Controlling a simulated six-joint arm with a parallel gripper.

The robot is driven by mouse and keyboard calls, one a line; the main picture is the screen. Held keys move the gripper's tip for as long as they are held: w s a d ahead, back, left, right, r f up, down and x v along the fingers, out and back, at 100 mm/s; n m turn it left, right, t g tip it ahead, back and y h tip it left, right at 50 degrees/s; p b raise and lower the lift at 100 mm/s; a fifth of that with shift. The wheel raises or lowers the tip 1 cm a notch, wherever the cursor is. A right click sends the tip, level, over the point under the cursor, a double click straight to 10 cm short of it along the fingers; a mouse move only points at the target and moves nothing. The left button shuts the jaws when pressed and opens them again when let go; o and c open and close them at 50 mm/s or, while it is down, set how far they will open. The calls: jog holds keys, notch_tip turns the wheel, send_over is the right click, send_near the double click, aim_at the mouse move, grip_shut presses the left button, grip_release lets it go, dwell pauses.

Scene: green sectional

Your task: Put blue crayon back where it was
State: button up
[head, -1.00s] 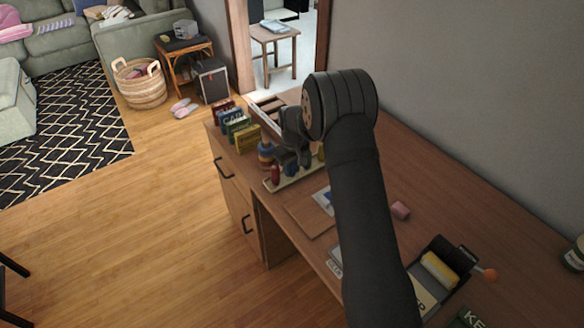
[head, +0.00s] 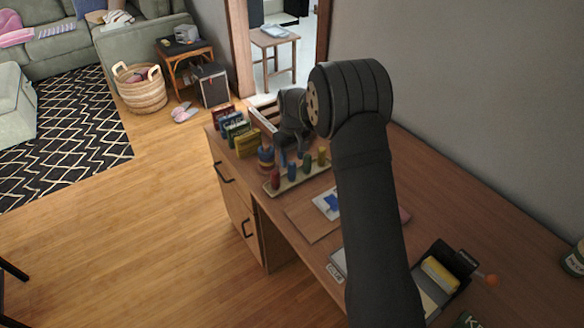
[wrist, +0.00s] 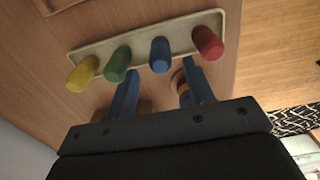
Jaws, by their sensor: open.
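The blue crayon (wrist: 159,55) stands in the cream tray (wrist: 140,42), between the green crayon (wrist: 118,64) and the red crayon (wrist: 207,42). The yellow crayon (wrist: 82,73) is at the other end. In the head view the tray (head: 285,187) sits on the desk with the blue crayon (head: 292,171) upright in its row. My gripper (wrist: 162,92) is open, its two blue fingers apart with no crayon between them. It is beside the row, on the side away from the tray. My arm hides part of the desk.
A stacked ring toy (head: 266,157) stands close to the tray, and its colored rings show near my right finger in the wrist view. Several small boxes (head: 246,143) line the desk's far left edge. A board with a picture card (head: 312,216) lies in front of the tray.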

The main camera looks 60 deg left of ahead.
aim_at(292, 164)
jog(key=shift+r, duration=2.3)
jog(key=shift+f, duration=0.1)
notch_tip(292, 164, down, 12)
jog(key=shift+r, duration=1.85)
jog(key=shift+f, duration=0.1)
